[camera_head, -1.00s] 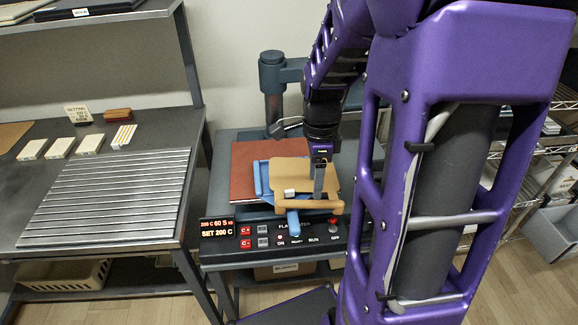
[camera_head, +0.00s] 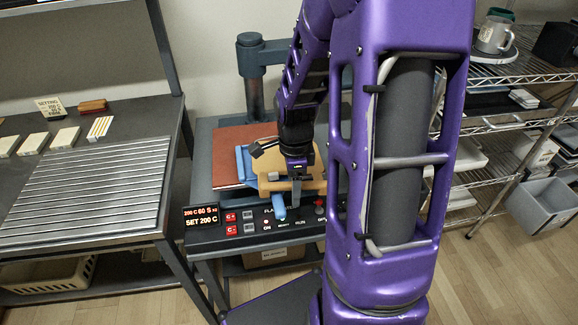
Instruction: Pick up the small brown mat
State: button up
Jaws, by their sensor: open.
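The small brown mat (camera_head: 270,183), tan in colour, lies on top of a blue piece (camera_head: 241,160) on the press.
The press has a larger red-brown pad (camera_head: 228,165) and a front control panel (camera_head: 255,221). A table with a slatted metal rack (camera_head: 90,190) and several pale blocks stands left. A wire shelf (camera_head: 495,125) with mugs and bins stands right.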

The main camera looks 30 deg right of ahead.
grip_shut()
jog(key=shift+r, duration=0.1)
